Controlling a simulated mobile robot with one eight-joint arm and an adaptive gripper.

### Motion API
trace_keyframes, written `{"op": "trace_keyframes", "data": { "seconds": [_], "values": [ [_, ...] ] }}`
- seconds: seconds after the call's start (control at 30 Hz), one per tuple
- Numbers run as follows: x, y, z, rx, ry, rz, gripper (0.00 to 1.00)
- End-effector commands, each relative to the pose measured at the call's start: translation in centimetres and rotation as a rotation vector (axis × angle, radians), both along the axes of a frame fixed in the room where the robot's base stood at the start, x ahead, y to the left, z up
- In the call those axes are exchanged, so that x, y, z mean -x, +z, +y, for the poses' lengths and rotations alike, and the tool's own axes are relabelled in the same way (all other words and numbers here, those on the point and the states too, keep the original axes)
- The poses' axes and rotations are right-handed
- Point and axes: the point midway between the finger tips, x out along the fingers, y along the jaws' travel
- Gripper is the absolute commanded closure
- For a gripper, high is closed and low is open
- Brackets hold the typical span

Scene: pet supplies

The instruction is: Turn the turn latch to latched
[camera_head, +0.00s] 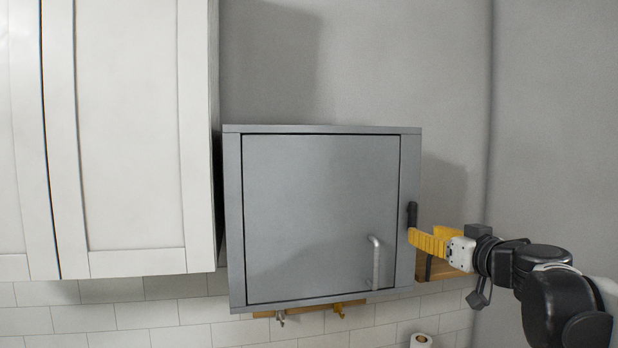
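A grey box cabinet (320,215) hangs on the wall with its door shut. The turn latch (412,214) is a small black piece on the cabinet's right frame strip, beside the door's edge. It stands upright and does not reach across the door. A light metal bar handle (376,262) is on the lower right of the door. My gripper (418,239), with yellow fingers, comes in from the right. Its fingertips are at the lower end of the latch, touching it or very close. The fingers overlap in this view, so their gap is hidden.
A white cupboard (130,140) stands close on the cabinet's left. Below are a wooden rail with metal hooks (338,310) and a paper roll (421,341) at the bottom edge. A wooden piece (440,270) is behind my gripper. The space before the door is clear.

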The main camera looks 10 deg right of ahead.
Motion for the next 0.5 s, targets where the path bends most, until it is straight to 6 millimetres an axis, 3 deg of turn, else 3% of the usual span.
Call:
{"op": "trace_keyframes", "data": {
  "seconds": [0.03,0.13,0.27,0.5],
  "values": [
    [-0.2,2.2,-1.5,0.004,-0.022,-0.023,0.62],
    [-0.5,3.7,-3.1,0.015,-0.048,-0.055,0.62],
    [-1.4,3.9,-3.6,0.020,-0.056,-0.066,0.62],
    [-5.8,3.9,-3.2,0.019,-0.052,-0.065,0.62]
  ]
}}
